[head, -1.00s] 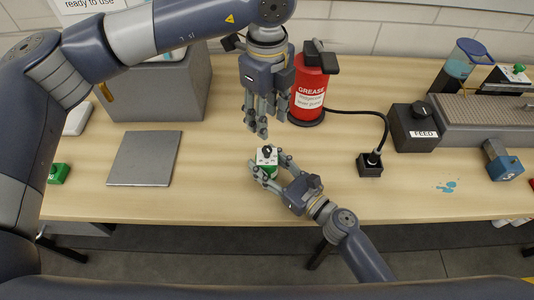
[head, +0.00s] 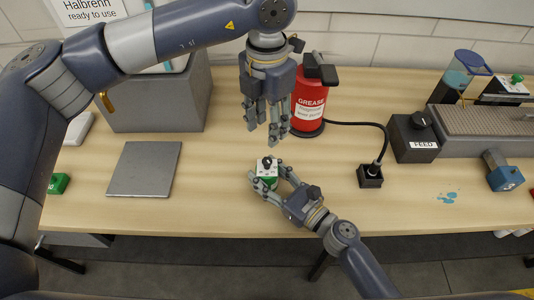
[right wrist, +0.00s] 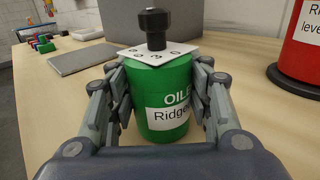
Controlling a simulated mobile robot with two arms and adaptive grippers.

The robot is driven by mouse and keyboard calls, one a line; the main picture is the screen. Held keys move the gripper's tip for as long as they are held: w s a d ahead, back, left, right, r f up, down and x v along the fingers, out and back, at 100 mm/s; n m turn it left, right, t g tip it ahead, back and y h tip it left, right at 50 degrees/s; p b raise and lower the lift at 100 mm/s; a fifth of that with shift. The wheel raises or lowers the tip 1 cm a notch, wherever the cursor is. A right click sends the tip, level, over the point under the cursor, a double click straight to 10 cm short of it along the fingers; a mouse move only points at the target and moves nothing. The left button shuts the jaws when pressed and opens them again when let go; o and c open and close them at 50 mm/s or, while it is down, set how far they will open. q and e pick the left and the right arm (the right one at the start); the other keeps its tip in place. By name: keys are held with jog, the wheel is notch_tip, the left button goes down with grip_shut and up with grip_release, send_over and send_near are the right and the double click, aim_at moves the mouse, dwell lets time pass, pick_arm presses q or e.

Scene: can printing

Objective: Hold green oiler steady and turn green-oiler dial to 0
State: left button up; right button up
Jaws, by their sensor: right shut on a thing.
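The green oiler (head: 266,183) stands upright on the table, with a white dial plate and a black dial knob (head: 267,162) on top. It also shows in the right wrist view as a green can (right wrist: 165,100) with a label and the black knob (right wrist: 154,27) above it. My right gripper (head: 266,181) is shut on the oiler's body, fingers on both sides of it. My left gripper (head: 267,138) hangs pointing down just above and behind the dial, its fingers apart and empty. Which number the dial points to is too small to tell.
A red grease can (head: 308,105) stands right behind the left gripper. A black socket box (head: 370,175) with a cable is to the right, near the feed box (head: 414,137). A grey plate (head: 145,169) lies left. The table between plate and oiler is clear.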

aim_at(267, 160)
pick_arm(q)
notch_tip(267, 160, down, 11)
jog(key=m, duration=1.9)
jog(key=shift+m, duration=0.3)
grip_shut()
